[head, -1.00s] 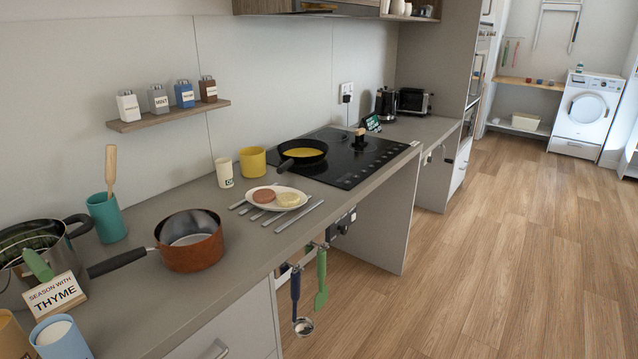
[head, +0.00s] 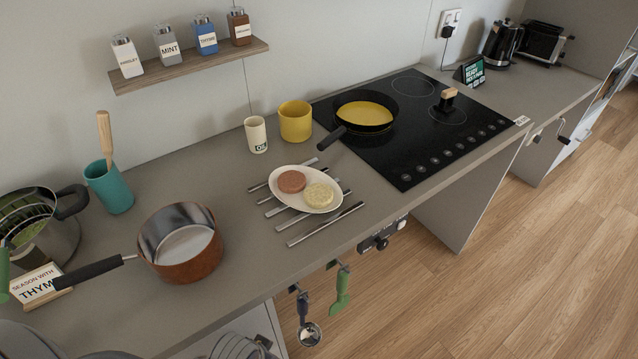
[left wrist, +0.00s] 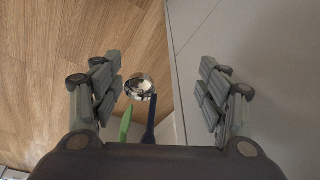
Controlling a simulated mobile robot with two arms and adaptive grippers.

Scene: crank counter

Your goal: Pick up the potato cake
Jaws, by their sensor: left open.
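The potato cake (head: 319,195) looks like the pale yellow round patty on the right side of an oval white plate (head: 289,207). A reddish-brown patty (head: 292,181) lies beside it on the same plate. My left gripper (left wrist: 160,75) is open and empty in the left wrist view. It is in front of the counter, with a hanging ladle (left wrist: 139,87) and a green utensil (left wrist: 126,124) showing between its fingers. The gripper is apart from the plate, and neither patty shows in the wrist view. My right gripper is not in view.
The plate rests over metal bars (head: 325,225) near the counter's front edge. A copper pot (head: 180,262) stands to the left, an oil cup (head: 256,135) and yellow mug (head: 296,121) behind. A frying pan (head: 364,112) sits on the black hob (head: 400,150).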

